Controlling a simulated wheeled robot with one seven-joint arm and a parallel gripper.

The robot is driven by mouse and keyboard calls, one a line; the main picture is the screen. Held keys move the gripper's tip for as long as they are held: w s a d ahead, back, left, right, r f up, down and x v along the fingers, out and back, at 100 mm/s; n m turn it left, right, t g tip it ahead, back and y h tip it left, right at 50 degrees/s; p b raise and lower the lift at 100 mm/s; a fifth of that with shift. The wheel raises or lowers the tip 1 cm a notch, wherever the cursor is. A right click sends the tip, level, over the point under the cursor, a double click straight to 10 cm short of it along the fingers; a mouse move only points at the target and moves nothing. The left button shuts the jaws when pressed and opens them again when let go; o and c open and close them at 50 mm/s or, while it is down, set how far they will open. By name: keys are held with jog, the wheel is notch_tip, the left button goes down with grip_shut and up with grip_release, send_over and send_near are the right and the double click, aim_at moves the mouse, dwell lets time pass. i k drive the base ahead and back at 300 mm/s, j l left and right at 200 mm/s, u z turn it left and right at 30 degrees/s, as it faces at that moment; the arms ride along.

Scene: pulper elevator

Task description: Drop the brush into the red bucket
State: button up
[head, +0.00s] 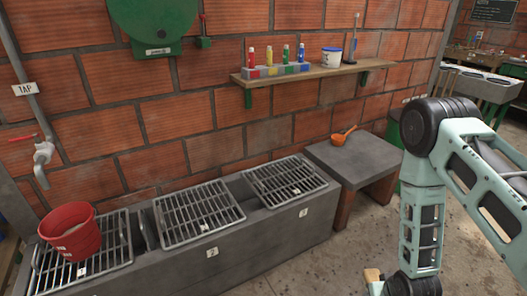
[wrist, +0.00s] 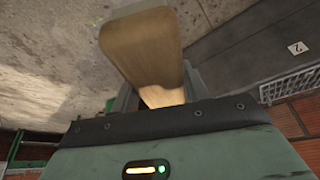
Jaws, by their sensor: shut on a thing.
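The red bucket (head: 75,243) stands upright on the left grate, the one with label 1, below the tap. My gripper (wrist: 160,95) is shut on the brush (wrist: 145,45), whose pale wooden body fills the space between the fingers in the wrist view. The bristles cannot be made out. In the head view a small tan piece of the brush (head: 372,274) shows at the bottom edge, beside the end of my arm. My gripper is low, in front of the trough and far to the right of the bucket.
The grey trough (head: 270,240) carries the middle grate (head: 198,212) and right grate (head: 285,180). An orange scoop (head: 343,135) lies on a stone bench (head: 370,162). A wall shelf (head: 305,75) holds small bottles and a white tub (head: 331,57). A tap (head: 43,155) hangs near the bucket.

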aim_at(81, 255)
jog(key=k+j+u, duration=0.1)
jog(key=j+u, duration=0.2)
jog(key=j, duration=0.9)
jog(key=j+u, duration=0.3)
jog(key=j, duration=0.95)
jog(key=i+j+u, duration=0.15)
jog(key=i+j, duration=0.3)
jog(key=j, duration=0.2)
jog(key=i+j+u, duration=0.15)
jog(key=i+j, duration=0.3)
jog(key=j, duration=0.1)
